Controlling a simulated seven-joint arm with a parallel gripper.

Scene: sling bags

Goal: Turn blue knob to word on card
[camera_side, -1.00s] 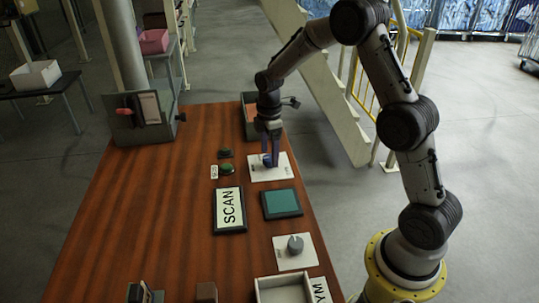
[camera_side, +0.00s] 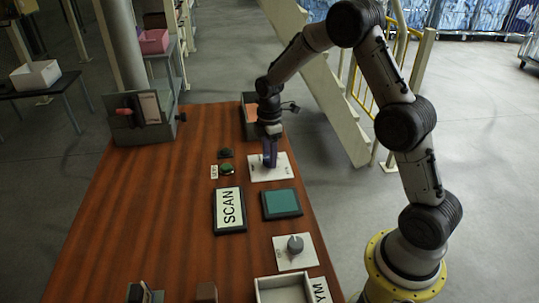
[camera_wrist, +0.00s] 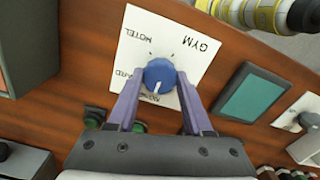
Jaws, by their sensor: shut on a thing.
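The blue knob (camera_wrist: 160,74) sits on a white plate (camera_wrist: 143,42) printed with words around it. GYM and HOTEL are readable in the wrist view; other words are partly covered by my fingers. My gripper (camera_wrist: 160,84) is shut on the blue knob, one finger on each side. The knob's white mark points down in the wrist view, toward a partly hidden word. In the side view my gripper (camera_side: 270,162) stands over the plate (camera_side: 284,170) and hides most of the knob. A framed card (camera_side: 229,209) reading SCAN lies nearer the camera.
A teal pad (camera_side: 281,204) lies nearer the camera than the plate. Green (camera_side: 227,169) and black (camera_side: 226,153) buttons are to the left. A grey knob (camera_side: 295,244) and white tray (camera_side: 283,291) are nearer the front. The table's left middle is clear.

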